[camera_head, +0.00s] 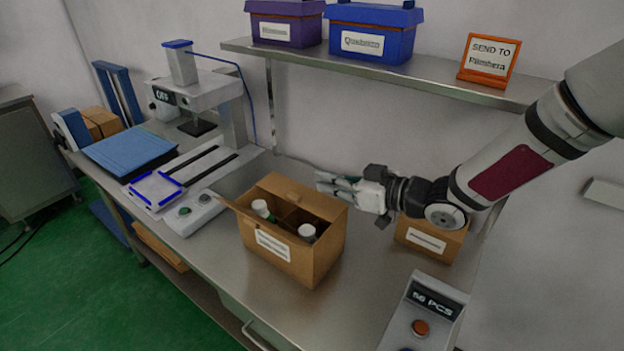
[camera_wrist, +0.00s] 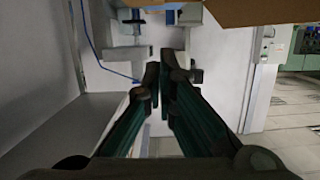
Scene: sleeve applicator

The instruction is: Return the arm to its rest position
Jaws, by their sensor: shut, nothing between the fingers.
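My arm reaches in from the right in the head view, and my gripper (camera_head: 326,183) points left, just above and behind the open cardboard box (camera_head: 290,252). My gripper also shows in the wrist view (camera_wrist: 164,62), with its two dark fingers close together and nothing held between them. The cardboard box stands on the metal bench (camera_head: 215,265) with its flaps up.
A shelf (camera_head: 420,75) above the bench holds a purple bin (camera_head: 285,25), a blue bin (camera_head: 370,35) and an orange-framed sign (camera_head: 488,58). A press machine (camera_head: 198,90) stands back left. A smaller carton (camera_head: 430,240) sits below my arm. A counter box (camera_head: 425,315) stands front right.

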